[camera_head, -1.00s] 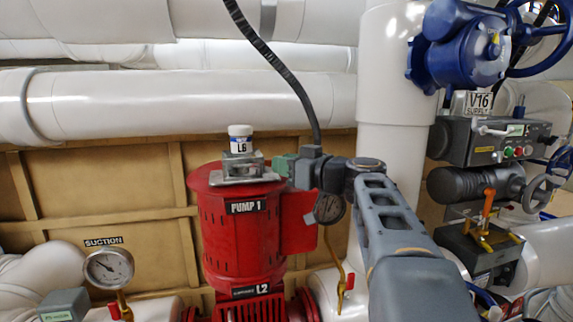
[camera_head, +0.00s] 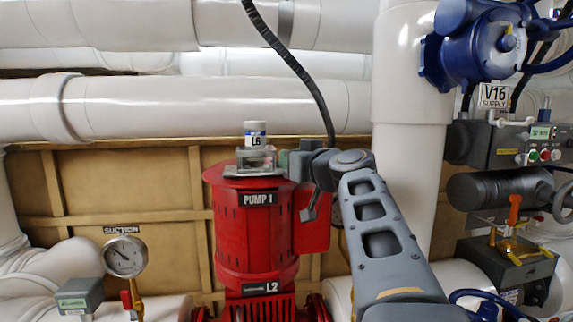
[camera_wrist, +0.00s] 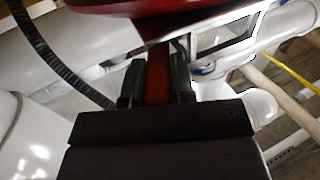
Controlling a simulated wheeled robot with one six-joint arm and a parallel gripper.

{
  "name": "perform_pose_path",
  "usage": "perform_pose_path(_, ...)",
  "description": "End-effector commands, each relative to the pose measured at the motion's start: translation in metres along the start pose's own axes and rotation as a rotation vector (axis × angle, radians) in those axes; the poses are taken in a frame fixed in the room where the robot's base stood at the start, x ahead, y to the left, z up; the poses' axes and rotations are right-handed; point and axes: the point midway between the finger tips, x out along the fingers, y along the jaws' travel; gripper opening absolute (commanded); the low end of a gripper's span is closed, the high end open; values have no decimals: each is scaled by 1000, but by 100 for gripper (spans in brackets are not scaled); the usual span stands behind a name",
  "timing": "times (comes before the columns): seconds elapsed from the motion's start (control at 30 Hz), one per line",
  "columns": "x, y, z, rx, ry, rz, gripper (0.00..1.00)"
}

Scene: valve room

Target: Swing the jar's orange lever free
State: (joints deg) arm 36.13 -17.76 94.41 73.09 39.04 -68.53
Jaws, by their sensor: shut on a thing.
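The orange lever (camera_head: 514,210) stands roughly upright at the right in the head view. It rises from a small yellow frame (camera_head: 507,243) on a dark box (camera_head: 483,256); the jar itself is too small to make out. My gripper (camera_head: 284,163) is far to the left of the lever, beside the top of the red pump (camera_head: 256,235). In the wrist view my gripper (camera_wrist: 160,78) has its dark green fingers shut on a dark red strip (camera_wrist: 158,75). I cannot tell whether this strip belongs to the pump.
A white-capped container marked L6 (camera_head: 255,138) sits on the pump's top bracket, close to my gripper. A thick white vertical pipe (camera_head: 405,130) stands between pump and lever. A dark cylinder (camera_head: 495,190) and a control box (camera_head: 535,147) sit just above the lever.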

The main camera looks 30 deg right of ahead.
Motion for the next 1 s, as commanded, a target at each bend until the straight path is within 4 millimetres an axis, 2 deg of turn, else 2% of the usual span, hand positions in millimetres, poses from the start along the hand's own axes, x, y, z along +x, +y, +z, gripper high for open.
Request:
perform_pose_path(0.1, 0, 0, 0, 0, -2, -1, 0)
perform_pose_path(0.13, 0, 0, 0, 0, -2, -1, 24)
perform_pose_path(0.4, 1, -2, 0, 0, -1, -5, 49)
perform_pose_path(1.0, 1, -4, 0, -1, -1, -14, 49)
